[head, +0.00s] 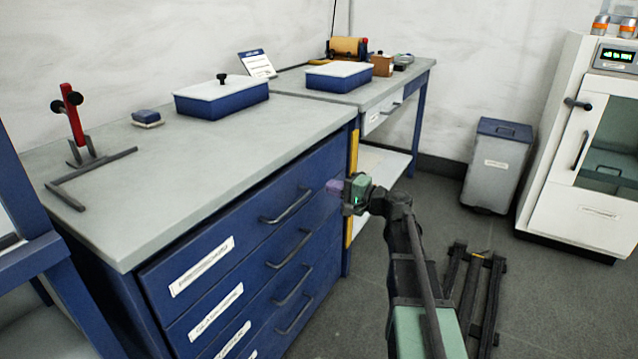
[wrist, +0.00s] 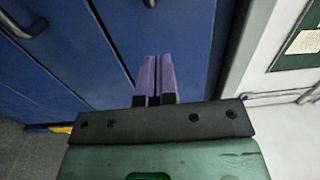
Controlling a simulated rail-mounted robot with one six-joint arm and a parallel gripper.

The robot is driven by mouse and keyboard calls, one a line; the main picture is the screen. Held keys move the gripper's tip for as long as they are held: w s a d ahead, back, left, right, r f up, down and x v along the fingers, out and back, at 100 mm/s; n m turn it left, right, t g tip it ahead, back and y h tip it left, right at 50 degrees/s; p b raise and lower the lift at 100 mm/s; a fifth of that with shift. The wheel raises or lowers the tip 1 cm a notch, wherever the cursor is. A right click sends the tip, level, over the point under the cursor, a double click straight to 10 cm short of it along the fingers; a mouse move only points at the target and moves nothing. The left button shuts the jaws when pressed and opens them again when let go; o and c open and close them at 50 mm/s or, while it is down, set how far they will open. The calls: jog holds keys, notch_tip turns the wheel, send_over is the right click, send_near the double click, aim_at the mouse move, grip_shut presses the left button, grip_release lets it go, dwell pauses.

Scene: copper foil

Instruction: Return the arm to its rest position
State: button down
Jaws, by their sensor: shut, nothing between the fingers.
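My gripper (head: 335,187) shows in the head view in front of the right end of the blue drawer cabinet (head: 222,228), at the end of my dark and green arm. In the wrist view my gripper's purple fingers (wrist: 155,76) are together, with nothing between them. Behind them in that view are the blue drawer fronts (wrist: 175,35). The fingers appear apart from the cabinet, though the exact gap is hard to tell. The drawers in view look shut.
On the grey worktop stand a lidded blue box (head: 222,103), a sponge-like block (head: 147,117) and a red-posted stand (head: 74,118). A second bench (head: 405,82) holds another blue box (head: 338,77). A grey bin (head: 495,165) and white cabinet (head: 570,205) stand right. Floor lies between.

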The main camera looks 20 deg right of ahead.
jog(key=v, duration=0.8)
jog(key=s+a+f+n+g+h, duration=0.9)
jog(key=s+a+f+g+h, duration=0.5)
jog(key=s+f, duration=0.4)
notch_tip(320, 180, up, 38)
jog(key=a+y+p, duration=0.2)
jog(key=p, duration=3.5)
jog(key=shift+s+a+n+t, duration=0.25)
jog(key=shift+a+n+t, duration=0.05)
